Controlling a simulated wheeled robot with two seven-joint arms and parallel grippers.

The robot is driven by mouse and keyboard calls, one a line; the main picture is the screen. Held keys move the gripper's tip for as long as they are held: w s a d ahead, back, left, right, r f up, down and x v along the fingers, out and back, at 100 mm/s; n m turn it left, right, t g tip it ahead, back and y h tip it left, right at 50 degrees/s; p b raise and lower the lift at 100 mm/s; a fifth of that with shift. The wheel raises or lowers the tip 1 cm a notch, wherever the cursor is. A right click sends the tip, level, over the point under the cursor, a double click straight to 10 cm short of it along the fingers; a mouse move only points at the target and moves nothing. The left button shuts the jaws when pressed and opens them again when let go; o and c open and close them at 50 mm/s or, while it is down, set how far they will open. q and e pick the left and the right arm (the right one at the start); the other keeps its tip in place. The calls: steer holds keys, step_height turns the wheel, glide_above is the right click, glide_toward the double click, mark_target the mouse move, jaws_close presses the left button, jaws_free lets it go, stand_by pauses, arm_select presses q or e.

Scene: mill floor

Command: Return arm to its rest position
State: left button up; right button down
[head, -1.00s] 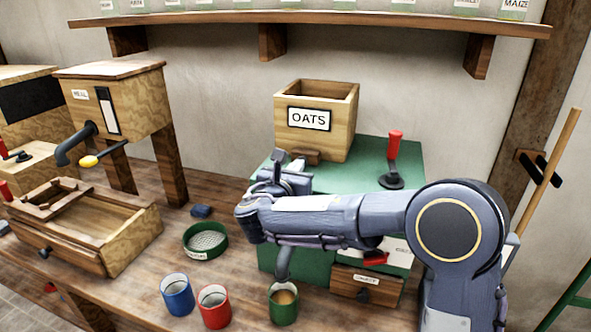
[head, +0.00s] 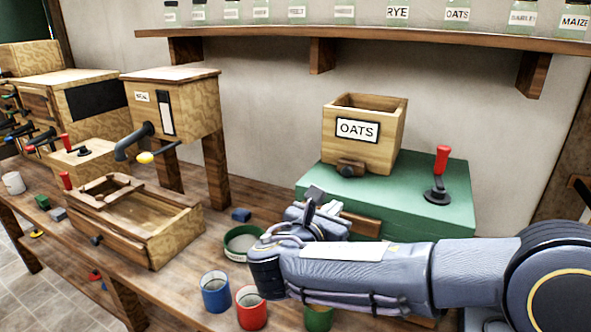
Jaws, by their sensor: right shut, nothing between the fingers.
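My right arm comes in from the lower right of the head view. My right gripper (head: 322,214) is at its far left end, shut and empty, in front of the green mill box (head: 408,186). It appears above the bench and holds nothing that shows. The forearm hides most of the box's front and part of a green cup (head: 319,319) below. My left gripper does not show.
An OATS hopper (head: 364,153) and a red-handled crank (head: 440,172) top the box. A blue cup (head: 215,293), a red cup (head: 251,308) and a green sieve (head: 240,246) stand left of the arm. A wooden sifter box (head: 150,236) is further left. A jar shelf (head: 350,47) runs above.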

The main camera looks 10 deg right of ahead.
steer(key=s+d+f+m+g+y+p, duration=0.1)
steer(key=s+d+f+m+g+y, duration=0.1)
steer(key=s+d+f+m+g, duration=0.4)
steer(key=s+d+f+m+g+y, duration=0.2)
steer(key=s+d+f+m+g, duration=0.15)
steer(key=s+d+m, duration=0.55)
steer(key=s+a+f+m+t+y, duration=0.1)
steer(key=s+a+f+m+y, duration=0.1)
steer(key=s+a+m+y, duration=0.2)
steer(key=s+a+f+m+t+y, duration=0.1)
steer(key=s+a+m+y, duration=0.4)
steer(key=s+m, duration=0.4)
steer(key=shift+f+m+y+p, duration=0.35)
steer(key=shift+m+p, duration=0.1)
steer(key=shift+m, duration=0.35)
